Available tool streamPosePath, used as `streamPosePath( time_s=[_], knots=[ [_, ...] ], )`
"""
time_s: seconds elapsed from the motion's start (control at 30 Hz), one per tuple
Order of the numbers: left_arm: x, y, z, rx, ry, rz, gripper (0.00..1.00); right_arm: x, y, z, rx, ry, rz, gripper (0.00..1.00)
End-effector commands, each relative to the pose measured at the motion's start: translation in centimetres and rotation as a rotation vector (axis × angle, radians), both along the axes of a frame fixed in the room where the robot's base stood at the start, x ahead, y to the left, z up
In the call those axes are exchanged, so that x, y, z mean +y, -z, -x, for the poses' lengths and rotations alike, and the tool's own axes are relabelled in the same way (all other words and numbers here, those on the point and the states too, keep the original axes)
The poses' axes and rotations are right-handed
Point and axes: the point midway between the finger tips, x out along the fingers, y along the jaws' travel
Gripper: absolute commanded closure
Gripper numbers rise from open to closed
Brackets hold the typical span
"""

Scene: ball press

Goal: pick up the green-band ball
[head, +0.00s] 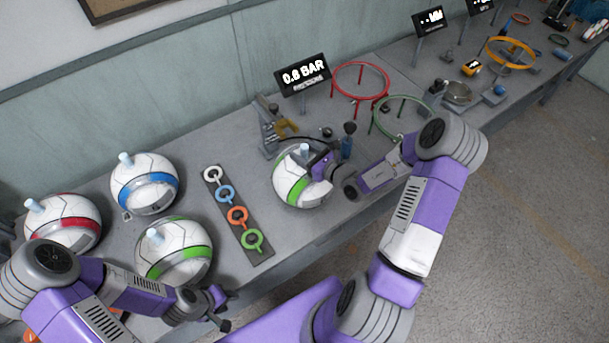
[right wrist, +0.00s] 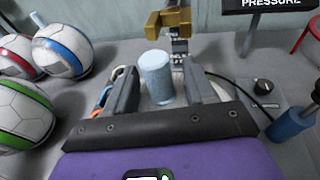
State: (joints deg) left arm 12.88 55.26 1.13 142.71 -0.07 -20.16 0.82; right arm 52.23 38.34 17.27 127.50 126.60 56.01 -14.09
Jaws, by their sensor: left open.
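Two white balls with green bands are on the bench in the head view. One green-band ball (head: 174,262) sits at the left front, a pale blue peg on its top; it also shows at the left in the right wrist view (right wrist: 20,118). My open left gripper (head: 222,308) is just right of it, apart from it. The other green-band ball (head: 288,188) sits mid-bench. My right gripper (head: 318,160) is at its top and partly hides it. In the right wrist view a pale blue peg (right wrist: 157,78) stands between the right fingers; I cannot tell whether they grip it.
A blue-band ball (head: 143,195) and a red-band ball (head: 62,225) stand at the left. A dark strip with colored rings (head: 237,215) lies mid-bench. A press-like stand (head: 270,125), a pressure display (head: 303,75), a red hoop (head: 360,68) and a green hoop (head: 376,122) stand behind.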

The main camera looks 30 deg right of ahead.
Motion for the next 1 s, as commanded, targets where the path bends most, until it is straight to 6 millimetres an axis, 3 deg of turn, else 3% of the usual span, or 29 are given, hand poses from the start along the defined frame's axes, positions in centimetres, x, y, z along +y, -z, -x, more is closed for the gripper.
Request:
streamPosePath(
  time_s=[0.03, 0.33, 1.0],
  knots=[
    [0.00, 0.00, 0.00, 0.000, 0.000, 0.000, 0.57, -0.01, 0.00, 0.02, 0.000, 0.000, 0.000, 0.54],
    [0.00, 0.00, -0.01, 0.000, 0.000, 0.000, 0.57, -0.01, -0.01, 0.04, 0.000, 0.000, 0.000, 1.00],
    [0.00, 0.00, 0.00, 0.000, 0.000, 0.000, 0.57, 0.00, 0.00, 0.05, 0.000, 0.000, 0.000, 1.00]
  ],
)
